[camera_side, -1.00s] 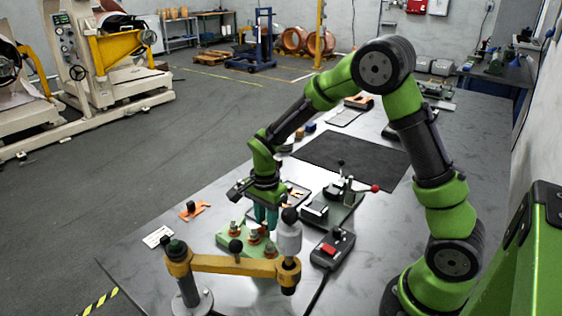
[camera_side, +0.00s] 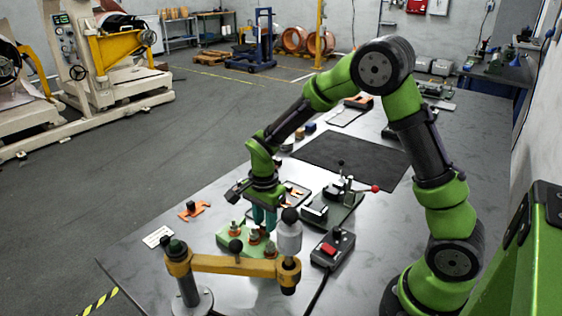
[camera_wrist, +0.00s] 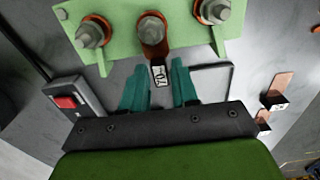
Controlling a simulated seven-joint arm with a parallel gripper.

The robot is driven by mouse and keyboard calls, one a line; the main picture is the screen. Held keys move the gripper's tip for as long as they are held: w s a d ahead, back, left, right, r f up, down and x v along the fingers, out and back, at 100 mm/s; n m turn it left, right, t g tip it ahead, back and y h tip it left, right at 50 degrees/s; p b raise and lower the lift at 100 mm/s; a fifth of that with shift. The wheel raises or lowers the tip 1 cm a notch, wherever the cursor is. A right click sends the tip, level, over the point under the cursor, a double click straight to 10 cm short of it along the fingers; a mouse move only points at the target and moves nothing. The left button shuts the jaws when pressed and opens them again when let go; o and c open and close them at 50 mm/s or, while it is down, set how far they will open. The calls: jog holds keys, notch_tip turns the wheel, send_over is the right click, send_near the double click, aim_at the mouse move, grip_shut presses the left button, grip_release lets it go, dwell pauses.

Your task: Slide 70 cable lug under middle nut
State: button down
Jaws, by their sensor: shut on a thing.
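The 70 cable lug (camera_wrist: 158,73) is copper with a white "70" label, and it lies between the teal fingers of my gripper (camera_wrist: 158,82), which is shut on it. Its copper end reaches the middle nut (camera_wrist: 150,27), with copper showing around and below that nut. How far it sits under the nut is hidden. The nut stands on a pale green block (camera_wrist: 120,14), between a left nut (camera_wrist: 90,34) and a right nut (camera_wrist: 215,10), each with copper at its base.
A yellow swing arm (camera_side: 232,265) with a grey-white cylinder (camera_side: 289,237) stands in front of the block. A control box with a red switch (camera_side: 329,249) and a lever fixture (camera_side: 338,207) are to the right. An orange piece (camera_side: 194,211) lies left.

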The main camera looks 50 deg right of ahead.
aim_at(263, 225)
jog(key=shift+a, duration=0.45)
dwell(0.4)
jog(key=shift+f, duration=0.15)
dwell(0.6)
jog(key=c, duration=1.2)
grip_release()
jog(key=shift+r, duration=1.55)
jog(key=shift+o, duration=0.5)
jog(key=o, duration=0.5)
